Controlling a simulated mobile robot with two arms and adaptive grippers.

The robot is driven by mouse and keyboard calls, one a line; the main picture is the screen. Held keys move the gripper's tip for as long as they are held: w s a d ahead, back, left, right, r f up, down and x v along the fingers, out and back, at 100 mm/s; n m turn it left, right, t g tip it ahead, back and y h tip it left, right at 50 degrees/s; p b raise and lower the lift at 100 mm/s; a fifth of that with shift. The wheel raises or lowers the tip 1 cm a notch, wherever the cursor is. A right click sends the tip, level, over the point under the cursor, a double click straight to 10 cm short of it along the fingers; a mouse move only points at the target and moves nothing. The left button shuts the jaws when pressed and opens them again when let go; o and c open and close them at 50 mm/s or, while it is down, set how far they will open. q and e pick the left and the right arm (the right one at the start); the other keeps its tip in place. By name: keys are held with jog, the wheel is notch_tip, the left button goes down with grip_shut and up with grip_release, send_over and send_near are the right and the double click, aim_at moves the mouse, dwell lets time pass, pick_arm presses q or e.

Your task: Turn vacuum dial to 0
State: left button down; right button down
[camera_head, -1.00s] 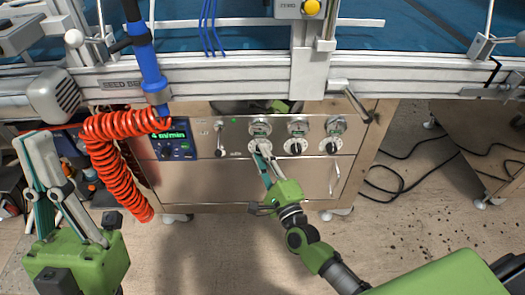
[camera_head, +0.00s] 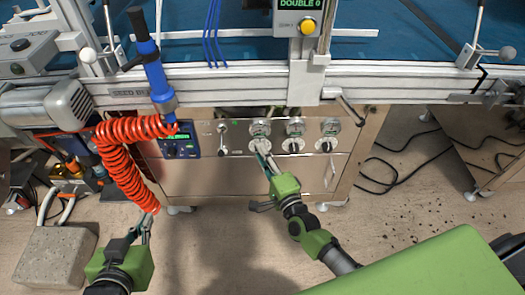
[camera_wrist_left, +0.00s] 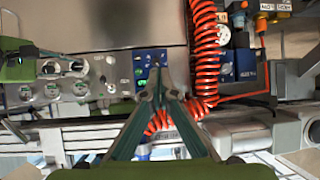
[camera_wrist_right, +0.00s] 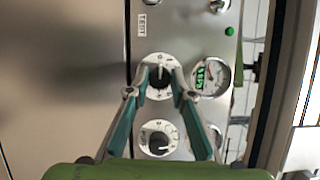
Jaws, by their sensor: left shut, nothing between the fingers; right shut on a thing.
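My right gripper (camera_head: 262,152) is shut on the leftmost of three dials on the steel front panel. In the right wrist view its fingertips (camera_wrist_right: 160,68) pinch the black knob of this dial (camera_wrist_right: 158,86), which has a white scale ring. The dial's label and exact setting are too small to read. A round gauge (camera_wrist_right: 210,77) with a green display sits beside it. The other two dials (camera_head: 293,145) (camera_head: 327,146) sit to the right in the head view. My left gripper (camera_head: 146,224) is shut and empty, low in front of the machine, below the red coiled hose.
The red coiled hose (camera_head: 122,160) hangs left of the blue control box (camera_head: 180,140). A small lever (camera_head: 222,140) stands between box and dials. The machine's rail (camera_head: 210,88) runs above the panel. A concrete block (camera_head: 50,257) and cables lie on the floor.

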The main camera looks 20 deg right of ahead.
pick_arm(q)
jog(key=s+a+f+g, duration=0.2)
jog(key=s+f+g, duration=0.1)
jog(key=s+f, duration=0.2)
jog(key=shift+s+g+y+p, duration=0.2)
jog(key=shift+g+y+p, duration=0.1)
jog(key=shift+y+p, duration=0.15)
pick_arm(e)
jog(key=shift+a+f+n+g, duration=0.1)
jog(key=shift+n+g, duration=0.2)
jog(key=c, duration=1.8)
grip_release()
jog(key=shift+s, duration=0.15)
jog(key=s, duration=0.4)
jog(key=s+d, duration=0.1)
jog(key=s, duration=0.6)
jog(key=shift+s+d, duration=0.2)
jog(key=shift+s, duration=0.2)
